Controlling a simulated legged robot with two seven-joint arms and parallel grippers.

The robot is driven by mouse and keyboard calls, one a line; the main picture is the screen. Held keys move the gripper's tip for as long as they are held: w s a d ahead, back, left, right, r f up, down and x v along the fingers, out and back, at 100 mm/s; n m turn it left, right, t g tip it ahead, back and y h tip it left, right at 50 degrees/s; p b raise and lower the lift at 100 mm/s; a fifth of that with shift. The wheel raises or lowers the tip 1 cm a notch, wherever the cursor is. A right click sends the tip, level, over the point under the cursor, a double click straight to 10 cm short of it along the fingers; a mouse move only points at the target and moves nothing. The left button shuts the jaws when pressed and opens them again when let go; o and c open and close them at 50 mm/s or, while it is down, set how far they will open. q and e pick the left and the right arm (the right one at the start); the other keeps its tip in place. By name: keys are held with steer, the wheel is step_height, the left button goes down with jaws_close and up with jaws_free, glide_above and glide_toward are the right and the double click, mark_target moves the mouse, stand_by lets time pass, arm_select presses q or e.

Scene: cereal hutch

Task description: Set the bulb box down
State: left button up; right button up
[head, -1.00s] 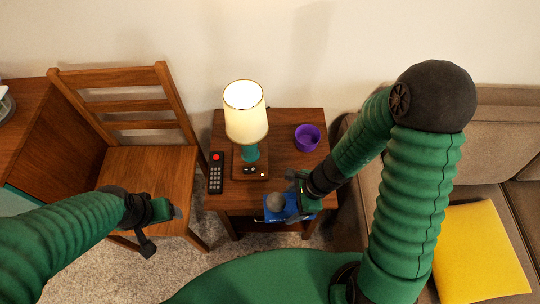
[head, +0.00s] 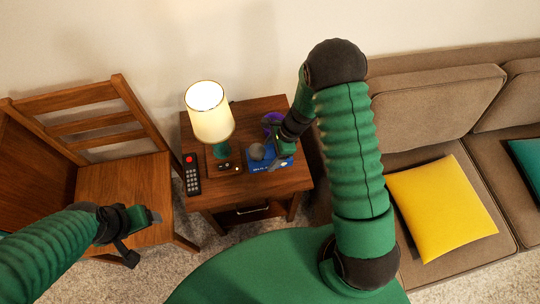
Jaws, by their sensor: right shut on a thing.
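The blue bulb box (head: 270,165) is over the front right part of the wooden side table (head: 213,194). My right gripper (head: 275,152) is shut on it from above and partly hides it. A grey rounded shape shows at the box's left end. I cannot tell whether the box touches the tabletop or hangs just above it. My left gripper (head: 143,236) is open and empty, in front of the wooden chair.
A lit lamp (head: 210,112) stands on the table's left part, with a black remote (head: 191,174) along the left edge. A purple bowl (head: 270,120) is behind my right gripper, partly hidden. A sofa (head: 432,105) with a yellow cushion (head: 440,208) is right; a chair (head: 120,185) is left.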

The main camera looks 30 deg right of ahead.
mark_target(270, 157)
steer(key=shift+w+d+f, duration=0.2)
steer(key=shift+w, duration=0.2)
step_height(270, 157, down, 3)
steer(key=shift+f+b, duration=0.1)
steer(key=shift+b, duration=0.45)
steer(key=o, duration=1.6)
